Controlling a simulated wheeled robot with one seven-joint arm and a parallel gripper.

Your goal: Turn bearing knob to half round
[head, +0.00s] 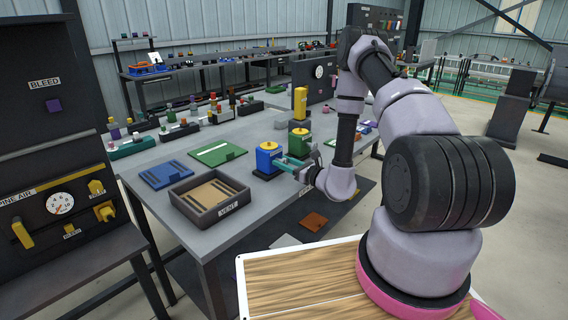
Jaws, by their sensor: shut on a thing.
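My gripper (291,164) is low over the workbench (235,137), reaching in from the right. It is shut on a small teal piece (285,161) at the right side of a blue block (268,158) with a yellow top. The grip is small and partly covered by the gripper, so the exact contact cannot be told. A green block (299,142) with a yellow top stands just behind. No label reading "bearing" can be made out, and the turn angle of any knob there is too small to read.
An open tray (208,213) marked VENT sits at the bench's front edge. Blue (166,174) and green (217,152) plates lie left of the gripper. A yellow block (300,103) stands behind. A dark panel (55,150) with a gauge and yellow handles is at far left.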

